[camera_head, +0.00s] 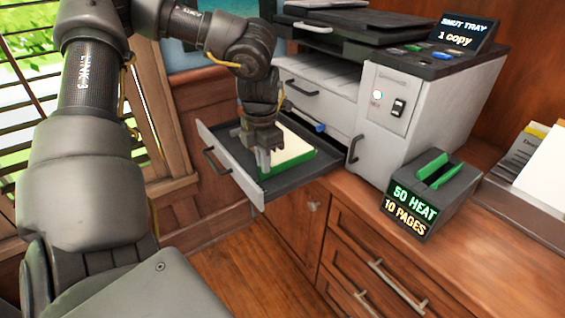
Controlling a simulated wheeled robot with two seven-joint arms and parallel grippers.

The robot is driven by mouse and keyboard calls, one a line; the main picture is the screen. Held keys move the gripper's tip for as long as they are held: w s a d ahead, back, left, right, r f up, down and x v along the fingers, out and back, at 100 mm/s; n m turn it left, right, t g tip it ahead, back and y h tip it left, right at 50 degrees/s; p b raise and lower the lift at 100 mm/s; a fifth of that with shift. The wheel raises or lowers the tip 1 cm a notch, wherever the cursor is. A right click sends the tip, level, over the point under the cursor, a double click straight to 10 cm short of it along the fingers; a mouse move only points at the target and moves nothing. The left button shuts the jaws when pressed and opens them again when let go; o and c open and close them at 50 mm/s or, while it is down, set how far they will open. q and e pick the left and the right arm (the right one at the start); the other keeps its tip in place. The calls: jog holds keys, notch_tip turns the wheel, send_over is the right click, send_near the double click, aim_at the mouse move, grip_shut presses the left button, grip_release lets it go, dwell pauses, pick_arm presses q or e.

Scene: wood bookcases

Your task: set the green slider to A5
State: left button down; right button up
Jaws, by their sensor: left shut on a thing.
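The grey paper tray (230,165) is pulled out from the white printer, with a cream stack (291,146) with a green edge inside it. My left gripper (264,163) reaches down into the tray at the left end of the stack, near the tray's front wall. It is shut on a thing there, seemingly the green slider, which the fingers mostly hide. I cannot read any size marks such as A5. A small blue part (319,128) shows at the tray's far right side. My right gripper is not in view.
The white printer (385,135) stands on the wood cabinet, with a "BMUT TRAY 1 copy" sign (464,33) on top. A dark box with green slots (432,190) reads "50 HEAT 10 PAGES". A paper holder (530,190) is at right. Window blinds (25,75) are at left.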

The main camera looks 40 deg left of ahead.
pick_arm(q)
jog(key=shift+a, duration=0.1)
jog(key=c, duration=1.5)
grip_release()
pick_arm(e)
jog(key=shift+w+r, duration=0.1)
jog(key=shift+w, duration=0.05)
pick_arm(q)
jog(key=shift+r, duration=0.1)
